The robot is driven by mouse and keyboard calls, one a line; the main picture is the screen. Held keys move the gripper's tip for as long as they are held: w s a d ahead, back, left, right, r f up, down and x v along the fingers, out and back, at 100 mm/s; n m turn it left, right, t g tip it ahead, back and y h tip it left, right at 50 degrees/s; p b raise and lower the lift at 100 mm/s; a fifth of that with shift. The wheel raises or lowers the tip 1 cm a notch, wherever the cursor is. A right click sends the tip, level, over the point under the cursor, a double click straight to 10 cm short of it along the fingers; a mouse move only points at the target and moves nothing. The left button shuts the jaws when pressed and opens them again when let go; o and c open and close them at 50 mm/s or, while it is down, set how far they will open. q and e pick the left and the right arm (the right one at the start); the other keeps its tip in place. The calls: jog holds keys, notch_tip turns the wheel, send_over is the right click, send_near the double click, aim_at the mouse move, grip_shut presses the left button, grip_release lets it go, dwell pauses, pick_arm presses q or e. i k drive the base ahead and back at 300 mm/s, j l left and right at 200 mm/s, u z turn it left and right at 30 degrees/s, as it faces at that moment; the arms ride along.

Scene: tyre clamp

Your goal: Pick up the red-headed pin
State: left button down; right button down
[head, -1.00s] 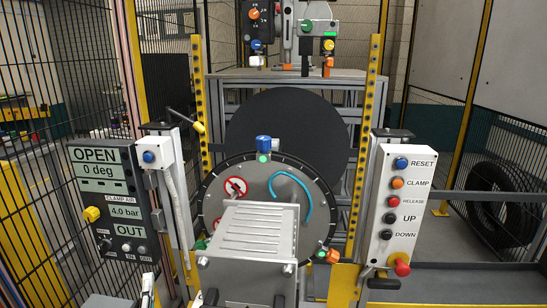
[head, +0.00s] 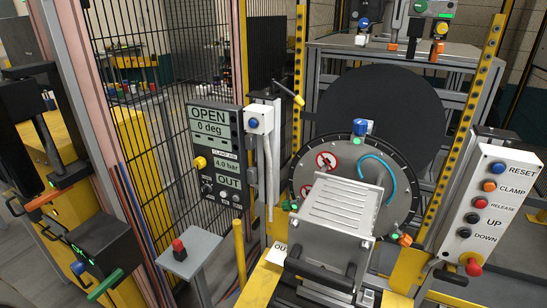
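A red-headed pin (head: 178,244) stands upright on a small grey stand (head: 190,262) in the lower left-middle of the head view. Its head is red and the part below it is dark; its lower end is not clear. I see nothing touching it. Neither of my grippers can be made out in this view.
A yellow post (head: 239,254) stands just right of the grey stand. A display panel (head: 217,150) is behind it. The round clamp plate (head: 398,160) and button box (head: 496,205) are to the right. A dark machine with a green handle (head: 105,285) is at lower left.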

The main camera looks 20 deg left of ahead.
aim_at(177, 244)
jog(key=u, duration=1.45)
jog(key=j+z, duration=0.3)
jog(key=z, duration=0.2)
jog(key=j+z, duration=0.3)
jog(key=z, duration=0.15)
jog(key=k+j+z, duration=0.15)
jog(key=z, duration=0.35)
jog(key=j, duration=0.1)
